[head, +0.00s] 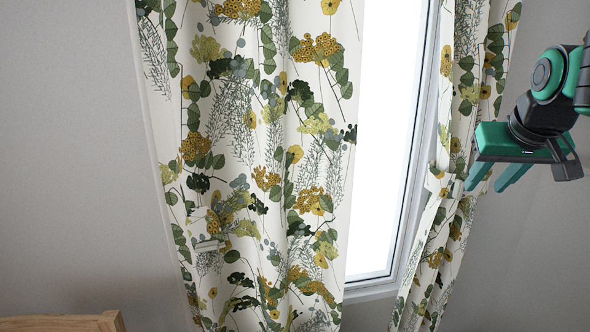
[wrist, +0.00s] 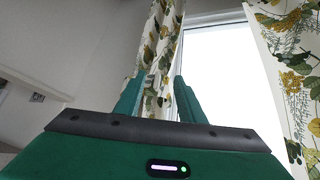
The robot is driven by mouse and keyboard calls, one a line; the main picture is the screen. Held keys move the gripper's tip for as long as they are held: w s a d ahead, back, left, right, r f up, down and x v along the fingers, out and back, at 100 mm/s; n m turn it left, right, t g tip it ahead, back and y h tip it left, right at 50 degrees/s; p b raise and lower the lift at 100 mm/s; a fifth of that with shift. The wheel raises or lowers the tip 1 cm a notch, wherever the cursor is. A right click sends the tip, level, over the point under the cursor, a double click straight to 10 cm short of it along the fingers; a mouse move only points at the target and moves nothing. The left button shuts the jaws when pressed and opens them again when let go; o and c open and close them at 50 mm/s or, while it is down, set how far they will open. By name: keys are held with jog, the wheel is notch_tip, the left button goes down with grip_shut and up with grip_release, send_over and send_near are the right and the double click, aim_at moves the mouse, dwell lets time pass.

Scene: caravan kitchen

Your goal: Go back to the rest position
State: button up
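My gripper (head: 493,180) is green and black and is held up at the right of the head view, in front of the right curtain's edge and the grey wall. Its two green fingers stand apart with nothing seen between them. In the wrist view the fingers of my gripper (wrist: 158,85) also stand apart, pointing up. A strip of flowered curtain (wrist: 163,45) shows behind the gap between them. I cannot tell how far the fingers are from the cloth.
A wide flowered curtain (head: 255,150) hangs left of the bright window (head: 385,140). A narrower matching curtain (head: 470,75) hangs on the window's right, gathered by a band (head: 428,215). A wooden edge (head: 60,323) shows at lower left. The grey wall (head: 70,150) is bare.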

jog(key=s+d+f+m+g+y, duration=0.2)
jog(key=s+f+g, duration=0.5)
jog(key=s+f, duration=1.5)
jog(key=shift+s+d+m+g, duration=0.3)
jog(key=shift+s+d+m, duration=0.5)
jog(key=shift+m, duration=0.2)
jog(key=shift+w+f, duration=0.25)
jog(key=shift+w, duration=0.35)
